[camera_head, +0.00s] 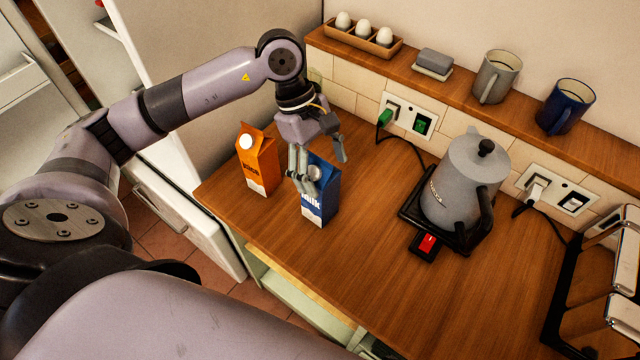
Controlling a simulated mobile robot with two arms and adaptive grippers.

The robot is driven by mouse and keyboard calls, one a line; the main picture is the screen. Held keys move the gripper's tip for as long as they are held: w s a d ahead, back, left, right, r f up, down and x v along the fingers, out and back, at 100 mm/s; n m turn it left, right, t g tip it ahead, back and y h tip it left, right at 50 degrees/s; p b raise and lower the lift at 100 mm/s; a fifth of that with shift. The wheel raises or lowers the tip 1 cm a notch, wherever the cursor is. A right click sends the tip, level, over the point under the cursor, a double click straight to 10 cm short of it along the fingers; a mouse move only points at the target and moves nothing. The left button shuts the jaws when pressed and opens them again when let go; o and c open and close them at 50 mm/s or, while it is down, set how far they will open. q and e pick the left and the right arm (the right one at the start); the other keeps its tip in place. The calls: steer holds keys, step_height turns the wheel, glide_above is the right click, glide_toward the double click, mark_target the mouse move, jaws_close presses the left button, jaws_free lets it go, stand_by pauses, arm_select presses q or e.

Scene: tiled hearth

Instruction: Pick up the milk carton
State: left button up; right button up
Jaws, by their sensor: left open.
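The milk carton (318,205) is blue and white and stands upright on the wooden counter, left of the kettle. My left gripper (325,172) is open, pointing down at the top of the carton. Its near fingers overlap the carton's upper left part in the picture, and another finger shows beyond it on the right. Part of the carton's top is hidden behind the fingers. I cannot tell whether the fingers touch it. My right gripper is not in view.
An orange carton (259,162) stands close on the left. A grey kettle (462,185) sits on a black base to the right, with a red switch (428,243) in front. A shelf with an egg tray (377,48) and mugs (495,78) runs along the wall. The front counter is clear.

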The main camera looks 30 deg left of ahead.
arm_select(q)
steer(key=shift+x, duration=0.8)
steer(key=shift+c, duration=0.4)
jaws_close()
steer(key=shift+r, duration=0.1)
